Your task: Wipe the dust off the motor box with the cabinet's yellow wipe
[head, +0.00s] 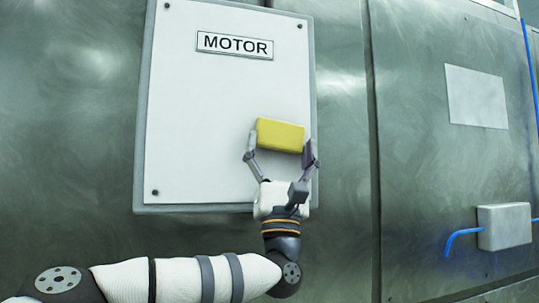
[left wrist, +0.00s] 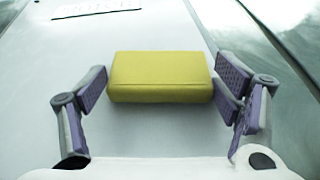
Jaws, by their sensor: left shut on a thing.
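The motor box (head: 215,110) is a light grey panel with a "MOTOR" label (head: 235,45) and screws at its corners. The yellow wipe (head: 281,134) is a block-shaped pad in front of the box's lower right part; it also shows in the left wrist view (left wrist: 160,77). My left gripper (head: 280,146) is shut on the wipe, with one finger at each end of it. Whether the wipe touches the box face I cannot tell. No clear dust patch shows on the face, and the part behind the wipe and gripper is hidden. My right gripper is not in view.
The box is on a brushed metal wall (head: 340,110) with a vertical seam to its right. Further right are a blank plate (head: 476,97), a small grey box (head: 504,226) with blue conduit, and a blue vertical line (head: 530,70).

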